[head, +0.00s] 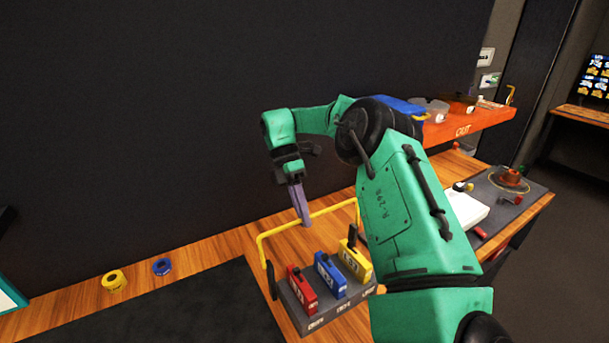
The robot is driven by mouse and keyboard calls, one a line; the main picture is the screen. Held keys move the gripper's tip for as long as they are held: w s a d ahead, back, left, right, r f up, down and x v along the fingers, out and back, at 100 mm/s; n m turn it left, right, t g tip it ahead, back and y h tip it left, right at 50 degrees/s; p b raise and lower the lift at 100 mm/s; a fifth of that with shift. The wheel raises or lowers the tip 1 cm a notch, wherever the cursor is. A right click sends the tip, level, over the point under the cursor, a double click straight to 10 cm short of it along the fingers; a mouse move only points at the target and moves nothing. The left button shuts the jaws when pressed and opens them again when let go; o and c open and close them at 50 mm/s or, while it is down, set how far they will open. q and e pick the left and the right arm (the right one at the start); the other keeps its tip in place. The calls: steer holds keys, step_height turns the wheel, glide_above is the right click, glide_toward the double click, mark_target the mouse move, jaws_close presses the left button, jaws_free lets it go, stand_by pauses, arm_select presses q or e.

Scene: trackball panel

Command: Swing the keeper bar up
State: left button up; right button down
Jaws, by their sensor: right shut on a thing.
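The keeper bar (282,228) is a yellow tube shaped like a wide U. Its crosspiece runs behind and above a grey stand (305,317) on the wooden table, with a leg bending down at each end. The stand holds a red block (301,291), a blue block (330,276) and a yellow block (355,262), with dark upright pieces beside them. My right gripper (304,221) reaches down from above, its pale purple fingers shut on the middle of the crosspiece. The far right end of the stand is partly hidden by my right arm. My left gripper is not in view.
A yellow ring (114,281) and a blue ring (162,267) lie on the table to the left, behind a dark mat (170,315). An orange shelf (470,124) holding containers stands at the back right. A white box (463,212) lies right of my arm.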

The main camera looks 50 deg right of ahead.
steer(key=shift+w+d, duration=0.1)
steer(key=shift+w, duration=0.05)
steer(key=c, duration=0.9)
jaws_free()
steer(key=shift+w, duration=0.15)
steer(key=shift+w+d+f, duration=0.15)
